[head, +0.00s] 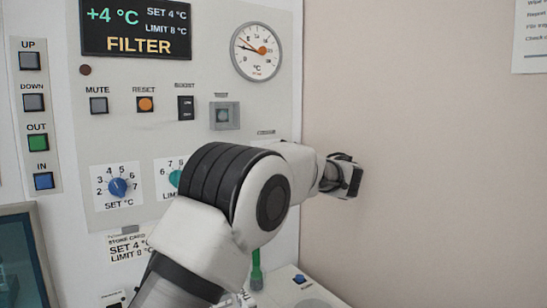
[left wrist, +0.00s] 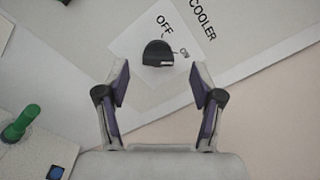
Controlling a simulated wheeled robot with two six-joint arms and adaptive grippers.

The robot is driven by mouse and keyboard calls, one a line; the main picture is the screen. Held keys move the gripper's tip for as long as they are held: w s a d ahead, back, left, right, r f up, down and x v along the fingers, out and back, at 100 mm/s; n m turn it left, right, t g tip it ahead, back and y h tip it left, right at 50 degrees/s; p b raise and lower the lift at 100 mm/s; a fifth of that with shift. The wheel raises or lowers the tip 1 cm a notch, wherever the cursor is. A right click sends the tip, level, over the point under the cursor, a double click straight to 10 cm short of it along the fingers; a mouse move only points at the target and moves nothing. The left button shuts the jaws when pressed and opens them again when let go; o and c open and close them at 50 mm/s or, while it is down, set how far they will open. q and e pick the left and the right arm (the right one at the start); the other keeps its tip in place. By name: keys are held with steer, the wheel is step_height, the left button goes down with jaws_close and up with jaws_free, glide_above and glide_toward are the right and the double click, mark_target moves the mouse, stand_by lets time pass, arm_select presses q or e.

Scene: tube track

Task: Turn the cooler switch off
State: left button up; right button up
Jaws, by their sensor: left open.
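The cooler switch (left wrist: 158,53) is a dark rotary knob on a white plate marked OFF and ON, beside the word COOLER, in the left wrist view. A pale line on its lower edge seems to lie nearer the ON mark. My left gripper (left wrist: 160,85) is open and empty, its fingers apart, with the knob ahead of and between the fingertips, not touching. In the head view the left gripper (head: 350,178) is at the panel's right edge, and my arm hides the cooler switch. My right gripper is not in view.
The panel carries a display (head: 135,28), a dial gauge (head: 256,51), a blue SET knob (head: 118,187) and several push buttons. A green-handled item (head: 257,270) stands below my arm; a blue button (head: 299,279) is near it.

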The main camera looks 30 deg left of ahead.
arm_select(q)
steer(key=w+a, duration=0.1)
steer(key=a, duration=0.1)
steer(key=w+a+f, duration=0.1)
steer(key=w+a, duration=0.1)
steer(key=shift+a+f+p, duration=0.1)
steer(key=shift+f+p, duration=0.05)
steer(key=shift+p, duration=0.15)
steer(key=shift+s+d+r, duration=0.2)
steer(key=shift+s+r, duration=0.1)
steer(key=shift+s, duration=0.05)
steer(key=shift+c, duration=0.6)
steer(key=c, duration=1)
